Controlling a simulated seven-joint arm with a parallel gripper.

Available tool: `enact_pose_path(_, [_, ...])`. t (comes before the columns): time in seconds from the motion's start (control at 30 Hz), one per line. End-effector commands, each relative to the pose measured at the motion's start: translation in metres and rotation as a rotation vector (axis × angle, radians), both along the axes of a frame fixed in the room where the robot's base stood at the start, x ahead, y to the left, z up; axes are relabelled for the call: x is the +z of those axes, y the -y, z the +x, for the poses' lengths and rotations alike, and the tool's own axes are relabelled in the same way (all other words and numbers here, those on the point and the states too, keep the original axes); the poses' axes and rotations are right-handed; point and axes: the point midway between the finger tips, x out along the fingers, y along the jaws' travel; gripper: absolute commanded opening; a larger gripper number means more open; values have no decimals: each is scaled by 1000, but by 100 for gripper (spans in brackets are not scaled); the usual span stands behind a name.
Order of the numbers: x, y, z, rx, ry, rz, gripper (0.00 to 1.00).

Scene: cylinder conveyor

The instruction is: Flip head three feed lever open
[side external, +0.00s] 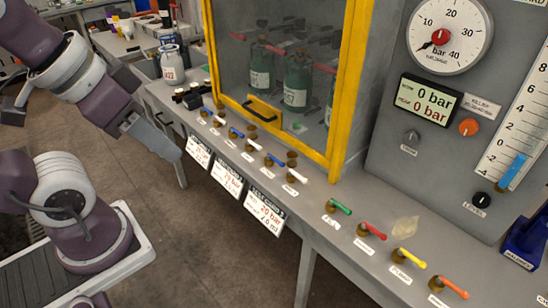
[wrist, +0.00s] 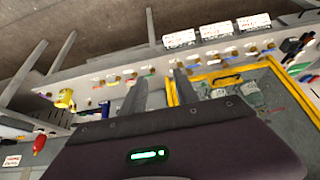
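A row of small brass valves with blue and white levers runs along the bench front in the side external view. The rightmost pair, a blue lever (side external: 275,160) and a white lever (side external: 296,176), sits above the third hanging card (side external: 264,211). Their labels are too small to read, so I cannot tell which is the head three feed lever. My gripper (side external: 176,156) is in front of the bench, left of the cards and apart from all levers. In the wrist view my gripper (wrist: 160,84) shows two separated fingers with nothing between them.
A yellow-framed cabinet (side external: 350,70) with green bottles (side external: 298,80) stands behind the levers. Further right are a green lever (side external: 340,207), a red lever (side external: 371,231), a yellow lever (side external: 411,258) and an orange lever (side external: 454,287). The floor before the bench is clear.

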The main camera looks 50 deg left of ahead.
Motion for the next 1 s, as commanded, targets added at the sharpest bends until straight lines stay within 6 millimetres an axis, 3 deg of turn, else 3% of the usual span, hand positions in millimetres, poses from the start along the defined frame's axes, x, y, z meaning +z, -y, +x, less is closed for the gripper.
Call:
enact_pose_path(0.03, [0, 0, 0, 0, 0, 0, 28])
enact_pose_path(0.17, [4, -3, 19, -4, -14, 19, 3])
enact_pose_path(0.27, [8, -9, 61, -24, -42, 57, 0])
enact_pose_path(0.33, [5, -17, 100, -45, -64, 83, 0])
enact_pose_path(0.47, [-16, -35, 173, -93, -100, 110, 0])
enact_pose_path(0.57, [-46, -53, 227, -129, -121, 111, 0])
enact_pose_path(0.7, [-108, -81, 290, -171, -141, 87, 0])
enact_pose_path(0.83, [-169, -107, 330, -190, -144, 54, 0])
enact_pose_path(1.0, [-225, -126, 352, -196, -140, 22, 0])
